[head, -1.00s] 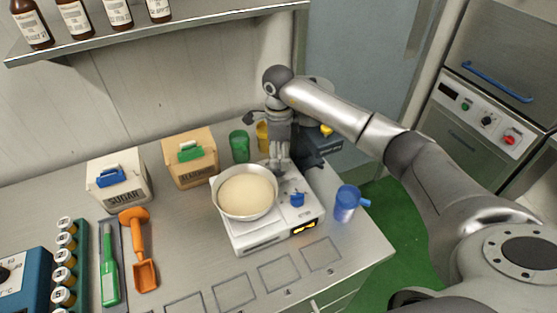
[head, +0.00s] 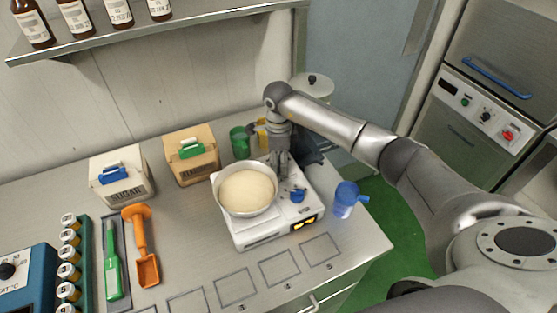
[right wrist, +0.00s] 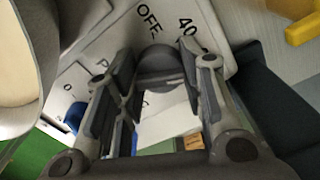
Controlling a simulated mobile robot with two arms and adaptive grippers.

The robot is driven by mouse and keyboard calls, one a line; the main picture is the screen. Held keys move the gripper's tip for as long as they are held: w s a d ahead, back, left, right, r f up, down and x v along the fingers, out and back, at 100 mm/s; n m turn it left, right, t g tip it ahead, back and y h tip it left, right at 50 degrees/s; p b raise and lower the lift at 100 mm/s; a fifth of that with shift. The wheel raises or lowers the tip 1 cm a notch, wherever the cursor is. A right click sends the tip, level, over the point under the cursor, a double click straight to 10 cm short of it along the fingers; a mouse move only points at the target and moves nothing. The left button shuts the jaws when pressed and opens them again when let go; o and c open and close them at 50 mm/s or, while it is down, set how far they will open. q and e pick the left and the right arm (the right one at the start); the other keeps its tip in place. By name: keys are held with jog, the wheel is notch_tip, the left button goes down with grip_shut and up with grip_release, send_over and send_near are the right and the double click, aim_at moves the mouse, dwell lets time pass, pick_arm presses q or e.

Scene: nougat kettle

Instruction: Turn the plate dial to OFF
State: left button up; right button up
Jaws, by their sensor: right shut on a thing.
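The white hot plate (head: 262,238) stands on the bench with a pan of cream-coloured mass (head: 246,190) on it. My right gripper (head: 281,166) reaches down at the plate's back right corner. In the right wrist view its fingers (right wrist: 160,100) are shut on a grey round dial (right wrist: 160,62). The printed marks OFF and 40 show beside the dial. Its pointer cannot be made out, and the gripper hides the dial in the head view. A separate blue knob (head: 297,195) sits nearer the front of the plate, above a lit orange display. My left gripper is not in view.
A blue jug (head: 346,200) stands right of the plate. Green (head: 239,143) and yellow cups stand behind it, near my right gripper. The sugar box (head: 121,180), another box (head: 190,160) and an orange scoop (head: 141,245) are left. Marked squares in front are empty.

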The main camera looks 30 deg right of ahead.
jog(key=shift+f+n+b, duration=0.15)
jog(key=shift+n+b, duration=0.35)
jog(key=shift+b, duration=0.35)
jog(key=n+b, duration=0.8)
jog(key=b, duration=0.1)
jog(key=shift+w+n+b, duration=0.1)
jog(key=shift+n+b, duration=0.2)
jog(key=shift+b, duration=0.1)
jog(key=n+b, duration=0.3)
jog(key=n, duration=0.1)
jog(key=shift+r+n+b, duration=0.15)
jog(key=shift+n+b, duration=0.3)
jog(key=shift+n, duration=0.6)
jog(key=shift+r+n+b, duration=0.1)
jog(key=shift+n+b, duration=0.3)
jog(key=shift+n, duration=0.65)
jog(key=o, duration=1)
